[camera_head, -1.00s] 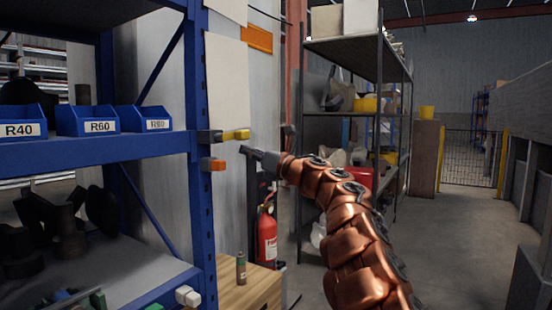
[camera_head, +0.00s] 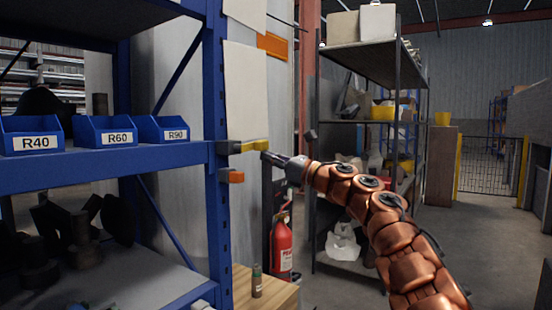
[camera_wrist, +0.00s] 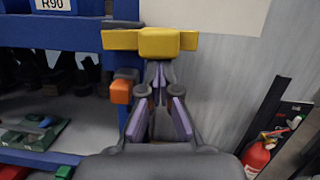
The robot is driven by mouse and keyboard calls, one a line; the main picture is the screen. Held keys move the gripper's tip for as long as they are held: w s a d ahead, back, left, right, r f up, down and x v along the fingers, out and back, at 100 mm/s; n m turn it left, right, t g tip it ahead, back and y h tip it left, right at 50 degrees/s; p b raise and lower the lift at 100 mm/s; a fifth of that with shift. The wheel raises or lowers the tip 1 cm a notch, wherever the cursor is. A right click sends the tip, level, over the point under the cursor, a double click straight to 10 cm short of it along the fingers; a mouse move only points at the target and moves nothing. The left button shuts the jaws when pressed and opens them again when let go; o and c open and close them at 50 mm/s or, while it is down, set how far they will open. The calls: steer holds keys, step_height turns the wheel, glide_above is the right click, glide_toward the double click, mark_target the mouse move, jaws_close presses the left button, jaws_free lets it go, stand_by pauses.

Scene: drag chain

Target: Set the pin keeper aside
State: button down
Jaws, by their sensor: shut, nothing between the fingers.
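A yellow piece (camera_head: 255,146) with a grey end projects from the blue rack post. An orange piece (camera_head: 233,177) with a grey end sits just below it. No label shows which of them is the pin keeper. In the wrist view, the yellow piece (camera_wrist: 158,42) is a wide bar with a thicker block, and the orange piece (camera_wrist: 121,91) is lower left. My gripper (camera_head: 265,155) has its tips close to the right end of the yellow piece. In the wrist view my gripper (camera_wrist: 158,78) is shut and empty, its tips right in front of the block; contact is unclear.
Blue bins (camera_head: 108,134) labelled R40, R60 and R90 stand on the blue rack shelf (camera_head: 110,168). A red fire extinguisher (camera_head: 281,246) and a wooden box top (camera_head: 270,293) with a small cylinder are below. A grey shelf unit stands behind my arm. The floor at right is clear.

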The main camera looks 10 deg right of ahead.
stand_by(0.4)
steer(key=s+d+f+b, duration=0.6)
steer(key=d+b, duration=0.1)
steer(key=b, duration=0.1)
steer(key=shift+s+d+f, duration=0.15)
steer(key=shift+s+f, duration=0.1)
stand_by(0.8)
steer(key=shift+r, duration=0.1)
